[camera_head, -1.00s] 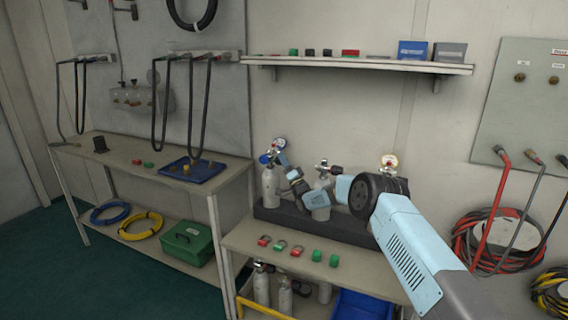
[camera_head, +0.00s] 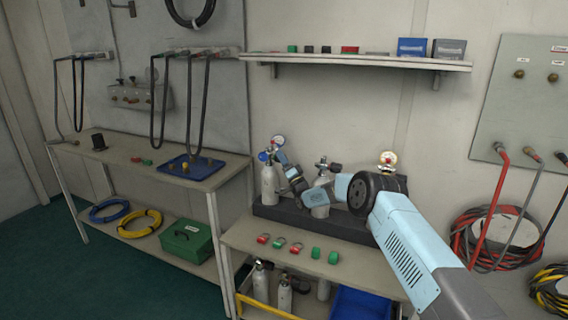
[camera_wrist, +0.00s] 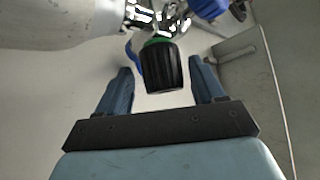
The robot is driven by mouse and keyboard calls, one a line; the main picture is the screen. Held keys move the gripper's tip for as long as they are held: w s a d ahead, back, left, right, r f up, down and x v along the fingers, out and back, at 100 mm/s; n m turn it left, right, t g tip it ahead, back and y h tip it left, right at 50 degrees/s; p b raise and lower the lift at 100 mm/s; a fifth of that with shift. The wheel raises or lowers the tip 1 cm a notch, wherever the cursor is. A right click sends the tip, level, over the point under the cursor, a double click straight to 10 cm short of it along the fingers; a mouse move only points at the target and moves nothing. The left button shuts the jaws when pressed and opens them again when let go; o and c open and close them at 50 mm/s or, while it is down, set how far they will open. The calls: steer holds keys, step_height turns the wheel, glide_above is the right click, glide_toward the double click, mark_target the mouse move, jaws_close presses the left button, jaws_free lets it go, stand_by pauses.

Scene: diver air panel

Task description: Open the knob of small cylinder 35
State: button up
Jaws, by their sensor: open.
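In the wrist view a black ribbed knob (camera_wrist: 163,70) with a green ring sits between the two blue fingers of my gripper (camera_wrist: 160,67). The fingers are open, with a gap visible on each side of the knob. The knob is on a metal valve beside a pale cylinder body (camera_wrist: 60,22). The knob is hidden there by my gripper. The number 35 is not legible in either view.
A middle cylinder (camera_head: 322,178) stands right of my wrist, partly hidden; another gauge (camera_head: 388,161) shows behind my arm. The black rack (camera_head: 262,210) holds the cylinders. Several red and green pieces lie on the bench (camera_head: 245,238) in front. A shelf (camera_head: 350,62) hangs above.

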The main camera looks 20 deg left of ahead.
steer(key=shift+d, duration=0.1)
steer(key=v, duration=1.3)
steer(key=shift+f, duration=0.35)
steer(key=shift+s+d, duration=0.15)
